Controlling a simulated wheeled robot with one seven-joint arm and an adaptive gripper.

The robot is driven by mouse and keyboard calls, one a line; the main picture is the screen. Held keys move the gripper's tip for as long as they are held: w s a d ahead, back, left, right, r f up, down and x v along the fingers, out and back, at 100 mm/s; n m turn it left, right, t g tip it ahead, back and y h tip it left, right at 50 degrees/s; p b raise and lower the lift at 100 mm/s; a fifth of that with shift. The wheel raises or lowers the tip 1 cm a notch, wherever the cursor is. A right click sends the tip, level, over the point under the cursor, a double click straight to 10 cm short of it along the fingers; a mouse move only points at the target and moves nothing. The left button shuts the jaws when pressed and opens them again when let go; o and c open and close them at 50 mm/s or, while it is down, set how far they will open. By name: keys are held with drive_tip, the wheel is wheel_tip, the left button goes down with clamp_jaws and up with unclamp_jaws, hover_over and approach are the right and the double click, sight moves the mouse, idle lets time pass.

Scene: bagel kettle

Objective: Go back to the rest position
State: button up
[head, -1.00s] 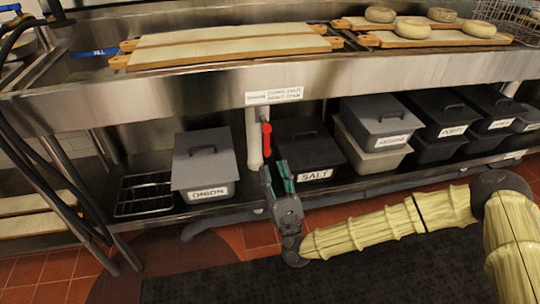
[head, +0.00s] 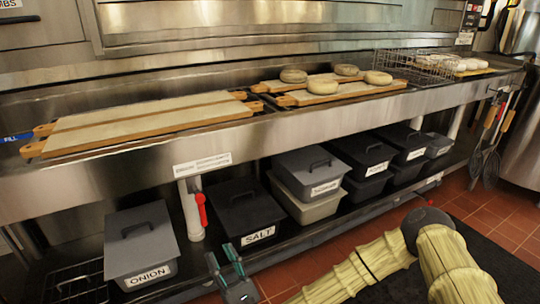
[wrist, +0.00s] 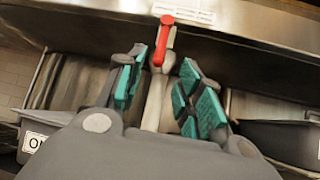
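My gripper (head: 225,264) is at the bottom of the head view, in front of the lower shelf between the ONION bin and the SALT bin. In the wrist view my gripper (wrist: 170,85) has its green-padded fingers spread apart with nothing held between them. Behind the fingers stand a white pipe (wrist: 154,103) and a red valve handle (wrist: 163,40), apart from the gripper as far as I can tell. The red handle also shows in the head view (head: 201,208).
Above is a steel counter (head: 110,177) with wooden boards (head: 150,120), bagels (head: 323,86) and a wire basket (head: 415,66). Below are the ONION bin (head: 138,240), the SALT bin (head: 243,212) and several others. Utensils (head: 487,150) hang at the right. Tiled floor (head: 500,215) is open at the lower right.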

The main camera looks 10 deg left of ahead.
drive_tip(key=s+d+f+n+g+h, duration=0.1)
drive_tip(key=s+f+n+g+h, duration=0.2)
drive_tip(key=f+n, duration=0.4)
drive_tip(key=s+f+n+g+h, duration=0.15)
drive_tip(key=f+n+g, duration=0.3)
drive_tip(key=f, duration=0.45)
drive_tip(key=s+d+f+n+g+h, duration=0.35)
drive_tip(key=s+d+f, duration=0.2)
drive_tip(key=d, duration=0.25)
drive_tip(key=s+d+f+n+g+h, duration=0.2)
drive_tip(key=s+d+f+n+h, duration=0.15)
drive_tip(key=d+f, duration=0.35)
drive_tip(key=s+d+f+n+g+h, duration=0.3)
drive_tip(key=s+d+f+n, duration=0.15)
drive_tip(key=d, duration=0.45)
drive_tip(key=s+d+r+n+g+h, duration=0.15)
drive_tip(key=s+d, duration=0.25)
drive_tip(key=d, duration=0.4)
drive_tip(key=s+d+n+g+h, duration=0.25)
drive_tip(key=s+d, duration=0.25)
drive_tip(key=d, duration=0.3)
wheel_tip(320, 180, up, 28)
drive_tip(key=t+p, duration=0.1)
drive_tip(key=p, duration=2.7)
drive_tip(key=shift+h, duration=0.25)
